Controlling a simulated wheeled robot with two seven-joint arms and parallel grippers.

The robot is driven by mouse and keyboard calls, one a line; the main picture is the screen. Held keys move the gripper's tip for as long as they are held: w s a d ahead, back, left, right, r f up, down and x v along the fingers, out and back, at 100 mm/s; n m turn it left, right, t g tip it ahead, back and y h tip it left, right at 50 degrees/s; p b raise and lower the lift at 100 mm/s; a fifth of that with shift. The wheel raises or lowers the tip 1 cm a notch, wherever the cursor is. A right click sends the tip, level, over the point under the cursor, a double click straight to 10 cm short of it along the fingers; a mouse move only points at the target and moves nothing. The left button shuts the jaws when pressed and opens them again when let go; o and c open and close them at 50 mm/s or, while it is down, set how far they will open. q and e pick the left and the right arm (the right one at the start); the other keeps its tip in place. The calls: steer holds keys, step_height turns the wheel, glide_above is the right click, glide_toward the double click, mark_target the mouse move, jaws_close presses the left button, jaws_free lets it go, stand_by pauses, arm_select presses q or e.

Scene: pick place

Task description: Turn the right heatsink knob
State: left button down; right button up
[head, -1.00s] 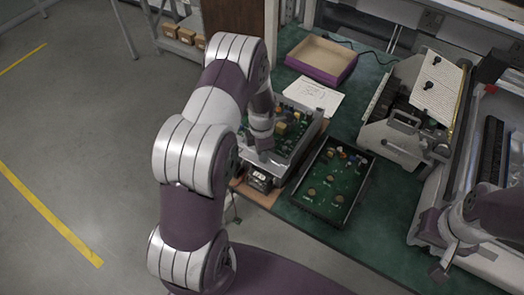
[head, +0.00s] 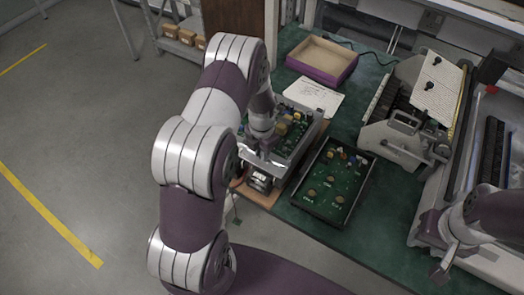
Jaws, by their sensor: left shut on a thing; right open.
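A green circuit board sits in a grey metal case (head: 309,133) on a brown board near the table's left edge. A dark block with a pale label (head: 260,181), apparently the heatsink, is at the near end of the case. My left gripper (head: 262,161) reaches down from above at this near end, just behind the block. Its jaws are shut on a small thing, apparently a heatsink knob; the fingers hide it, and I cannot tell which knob. My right gripper (head: 443,264) is open and empty at the lower right, away from the case.
A black tray with a green board and several round parts (head: 334,183) lies right of the case. A purple-sided box (head: 322,62) and a paper sheet (head: 316,96) lie behind. A large grey machine (head: 402,133) fills the right. Green table (head: 386,205) shows bare between tray and machine.

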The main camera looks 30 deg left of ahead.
arm_select(q)
steer(key=shift+s, duration=0.1)
steer(key=c, duration=1.1)
jaws_free()
steer(key=shift+o, duration=0.2)
steer(key=shift+r, duration=0.3)
step_height(320, 180, up, 12)
steer(key=b, duration=0.1)
steer(key=shift+b, duration=0.4)
